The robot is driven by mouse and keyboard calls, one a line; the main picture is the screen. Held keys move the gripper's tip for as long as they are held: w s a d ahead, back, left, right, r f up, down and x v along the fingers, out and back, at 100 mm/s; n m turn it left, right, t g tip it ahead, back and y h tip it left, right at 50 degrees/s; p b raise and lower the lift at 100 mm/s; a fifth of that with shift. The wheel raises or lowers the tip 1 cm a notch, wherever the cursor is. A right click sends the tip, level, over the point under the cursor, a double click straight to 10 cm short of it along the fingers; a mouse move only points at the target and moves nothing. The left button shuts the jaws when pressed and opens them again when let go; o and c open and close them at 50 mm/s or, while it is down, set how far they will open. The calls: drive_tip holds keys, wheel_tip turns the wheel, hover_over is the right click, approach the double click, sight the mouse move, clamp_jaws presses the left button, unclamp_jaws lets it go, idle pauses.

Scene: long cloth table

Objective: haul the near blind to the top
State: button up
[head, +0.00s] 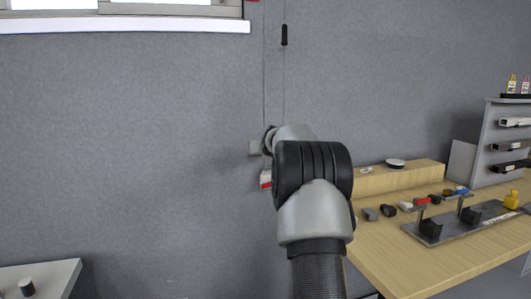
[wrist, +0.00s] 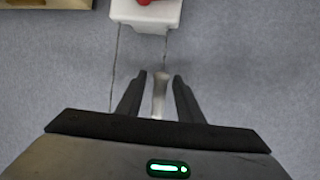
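Two thin cords (head: 264,75) hang down the grey wall right of the window in the head view. The right one carries a black handle (head: 284,35). The blind itself does not show; only the window's lower part (head: 120,8) is in view. In the wrist view, a pale grey cord end (wrist: 160,92) lies between the fingers of my gripper (wrist: 160,78). The fingers are apart, with a gap on each side of it.
A white block with a red part (head: 265,180) is by the wall beside my arm; a similar block (wrist: 147,15) tops the wrist view. A wooden table (head: 400,260) with tools and a rack stands right. A white surface (head: 50,275) is at lower left.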

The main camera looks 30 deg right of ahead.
drive_tip(key=b+v, duration=0.1)
drive_tip(key=v, duration=1.6)
drive_tip(key=shift+s+b, duration=0.2)
drive_tip(key=shift+b, duration=0.15)
drive_tip(key=shift+a, duration=0.15)
